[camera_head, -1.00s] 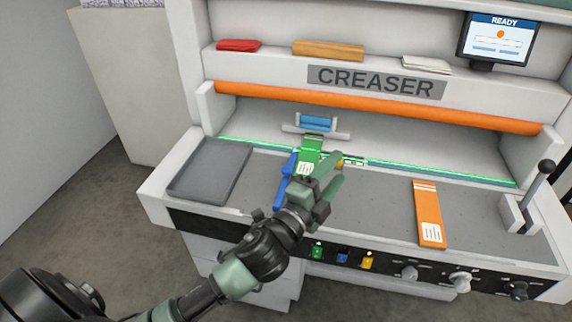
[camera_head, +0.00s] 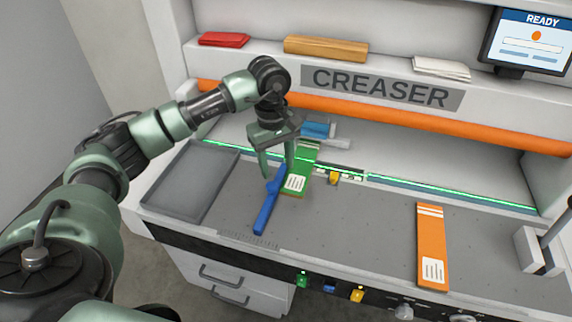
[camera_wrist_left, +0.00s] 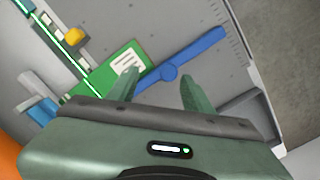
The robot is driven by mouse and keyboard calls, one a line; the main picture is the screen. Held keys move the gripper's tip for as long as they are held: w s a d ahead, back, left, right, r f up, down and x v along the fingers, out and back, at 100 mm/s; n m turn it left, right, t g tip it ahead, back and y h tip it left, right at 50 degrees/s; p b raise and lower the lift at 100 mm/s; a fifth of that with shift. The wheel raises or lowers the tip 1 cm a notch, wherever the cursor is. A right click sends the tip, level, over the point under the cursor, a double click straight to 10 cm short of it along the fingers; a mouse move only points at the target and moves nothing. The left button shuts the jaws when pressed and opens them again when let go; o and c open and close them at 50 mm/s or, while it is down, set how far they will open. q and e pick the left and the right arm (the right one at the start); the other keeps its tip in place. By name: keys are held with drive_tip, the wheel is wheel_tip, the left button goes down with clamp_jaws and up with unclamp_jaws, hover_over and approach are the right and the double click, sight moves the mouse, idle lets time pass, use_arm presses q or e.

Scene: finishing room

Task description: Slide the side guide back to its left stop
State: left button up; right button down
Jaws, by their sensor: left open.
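The side guide is a blue bar with a small round knob (camera_head: 266,212), on the grey creaser bed along the left edge of a green card with a white label (camera_head: 295,184). In the left wrist view the guide (camera_wrist_left: 205,47) runs from the card's edge toward a ruled scale. My left gripper (camera_head: 278,178) points down, open and empty, at the guide's back part. In the left wrist view its fingertips (camera_wrist_left: 158,77) lie on either side of the knob; I cannot tell their height above it. My right gripper is not in view.
A grey tray (camera_head: 172,207) lies left of the guide, with bare bed between them. A yellow block (camera_head: 334,178) sits right of the green card. An orange card (camera_head: 431,262) lies farther right. The orange bar (camera_head: 400,119) and creaser housing stand behind.

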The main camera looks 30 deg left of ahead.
sight(272, 185)
use_arm(q)
drive_tip(key=shift+w+a+y, duration=0.3)
drive_tip(key=shift+a, duration=0.45)
drive_tip(key=shift+s+a+f, duration=0.1)
drive_tip(key=shift+s, duration=0.1)
drive_tip(key=shift+s+f+p, duration=0.75)
drive_tip(key=shift+s+f, duration=0.1)
drive_tip(key=shift+f, duration=0.05)
wheel_tip(272, 185, down, 3)
drive_tip(key=shift+r+p, duration=0.15)
drive_tip(key=shift+p, duration=0.3)
drive_tip(key=shift+w+f, duration=0.2)
drive_tip(key=shift+f, duration=0.3)
drive_tip(key=shift+w+f, duration=0.2)
drive_tip(key=shift+f, duration=0.25)
drive_tip(key=shift+s, duration=0.15)
drive_tip(key=shift+f, duration=0.1)
clamp_jaws()
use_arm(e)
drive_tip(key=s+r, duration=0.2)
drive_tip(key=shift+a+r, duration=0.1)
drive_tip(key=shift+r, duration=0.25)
